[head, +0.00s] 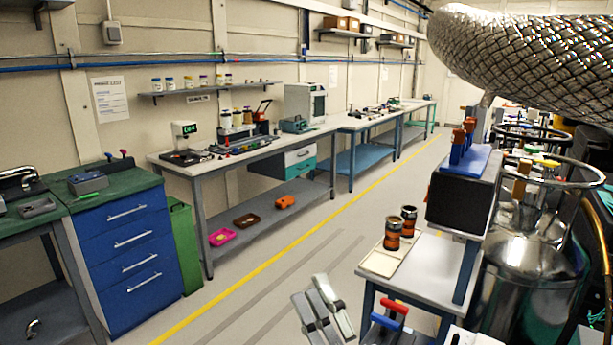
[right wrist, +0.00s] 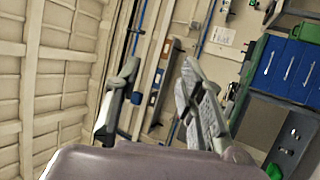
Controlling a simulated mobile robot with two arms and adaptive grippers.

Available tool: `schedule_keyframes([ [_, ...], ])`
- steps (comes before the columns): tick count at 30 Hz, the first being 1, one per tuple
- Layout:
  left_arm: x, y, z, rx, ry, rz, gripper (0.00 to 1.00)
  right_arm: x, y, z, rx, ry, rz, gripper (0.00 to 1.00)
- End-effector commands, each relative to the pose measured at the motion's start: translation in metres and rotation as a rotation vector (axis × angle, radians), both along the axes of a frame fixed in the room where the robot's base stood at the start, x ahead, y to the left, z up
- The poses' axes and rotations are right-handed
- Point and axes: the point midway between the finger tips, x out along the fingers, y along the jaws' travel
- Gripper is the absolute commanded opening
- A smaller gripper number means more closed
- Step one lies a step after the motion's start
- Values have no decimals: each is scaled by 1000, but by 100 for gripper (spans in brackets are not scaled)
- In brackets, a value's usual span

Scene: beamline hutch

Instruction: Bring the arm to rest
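My right gripper (head: 318,298) shows at the bottom middle of the head view, in front of the grey floor and left of the near white-topped bench. In the right wrist view my right gripper (right wrist: 158,85) has its two fingers spread apart with nothing between them. Behind the fingers are the wall and shelves, tilted in the picture. No object touches the fingers. My left gripper does not show in either view.
The near bench (head: 425,270) bears two orange-and-black cylinders (head: 400,228). A steel vessel (head: 525,265) and a braided foil-like pipe (head: 530,55) crowd the right. A blue drawer cabinet (head: 125,245) stands left. Floor along the yellow line (head: 290,248) is clear.

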Motion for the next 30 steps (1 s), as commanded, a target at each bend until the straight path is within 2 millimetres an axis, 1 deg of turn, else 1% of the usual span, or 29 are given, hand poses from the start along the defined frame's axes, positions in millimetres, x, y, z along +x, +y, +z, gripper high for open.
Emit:
schedule_keyframes([
  [1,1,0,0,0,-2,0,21,13,-28,-26,93,157,-60,36],
  [2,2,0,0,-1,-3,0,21,18,-43,-42,148,248,-93,36],
  [3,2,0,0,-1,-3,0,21,23,-63,-66,217,365,-138,36],
  [5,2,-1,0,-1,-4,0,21,24,-90,-103,317,539,-206,36],
  [6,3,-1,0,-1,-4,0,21,20,-106,-129,381,651,-251,36],
  [8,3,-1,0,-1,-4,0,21,9,-127,-169,473,818,-320,36],
  [9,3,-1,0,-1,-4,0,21,-2,-140,-195,529,927,-367,36],
  [11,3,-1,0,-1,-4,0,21,-23,-155,-230,606,1079,-433,36],
  [12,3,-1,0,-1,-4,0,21,-38,-162,-250,652,1171,-476,36],
  [14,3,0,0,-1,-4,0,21,-61,-171,-275,709,1292,-532,36],
  [15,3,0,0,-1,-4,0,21,-77,-175,-289,742,1365,-568,36],
  [17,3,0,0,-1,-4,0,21,-99,-179,-306,782,1461,-614,36],
  [18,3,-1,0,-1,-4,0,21,-114,-181,-316,806,1523,-645,36],
  [22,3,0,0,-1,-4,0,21,-160,-187,-340,867,1694,-737,36],
  [26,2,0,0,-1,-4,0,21,-205,-189,-355,915,1850,-823,36],
  [27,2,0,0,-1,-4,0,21,-206,-188,-365,918,1869,-834,36],
  [30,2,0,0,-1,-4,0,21,-197,-187,-394,909,1872,-838,36],
])
